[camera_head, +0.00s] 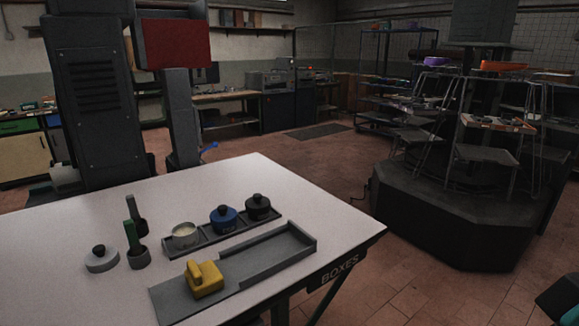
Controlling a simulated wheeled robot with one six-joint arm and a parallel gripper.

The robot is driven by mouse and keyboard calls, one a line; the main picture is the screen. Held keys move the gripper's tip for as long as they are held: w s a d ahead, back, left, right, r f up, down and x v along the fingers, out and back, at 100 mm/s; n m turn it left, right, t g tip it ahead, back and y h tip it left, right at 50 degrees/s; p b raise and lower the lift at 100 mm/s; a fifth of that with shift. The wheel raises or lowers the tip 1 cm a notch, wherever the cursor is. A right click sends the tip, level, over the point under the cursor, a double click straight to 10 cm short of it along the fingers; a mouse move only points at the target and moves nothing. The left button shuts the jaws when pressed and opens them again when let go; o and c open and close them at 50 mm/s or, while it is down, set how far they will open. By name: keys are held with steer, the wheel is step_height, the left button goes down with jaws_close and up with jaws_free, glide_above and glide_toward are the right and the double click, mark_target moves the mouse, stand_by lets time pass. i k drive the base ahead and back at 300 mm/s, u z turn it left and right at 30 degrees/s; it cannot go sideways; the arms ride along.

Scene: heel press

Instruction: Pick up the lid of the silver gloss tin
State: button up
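The lid (102,261) is a low silver-grey disc with a dark knob. It lies flat on the white table, left of the brushes. The silver gloss tin (186,237) stands without a lid at the left end of a dark tray (209,244), and pale contents show inside. My gripper is not in view, so its opening and its distance from the lid cannot be told.
A blue tin (224,220) and a black tin (258,207) stand lidded in the same tray. Two upright brushes (134,242) (136,212) stand just right of the lid. A yellow block (204,280) sits at a grey channel (266,262). The table (50,250) is clear left of the lid.

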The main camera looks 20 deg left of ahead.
mark_target(103, 258)
steer(key=u, duration=1.2)
steer(key=i, duration=1.1)
steer(key=u, duration=0.95)
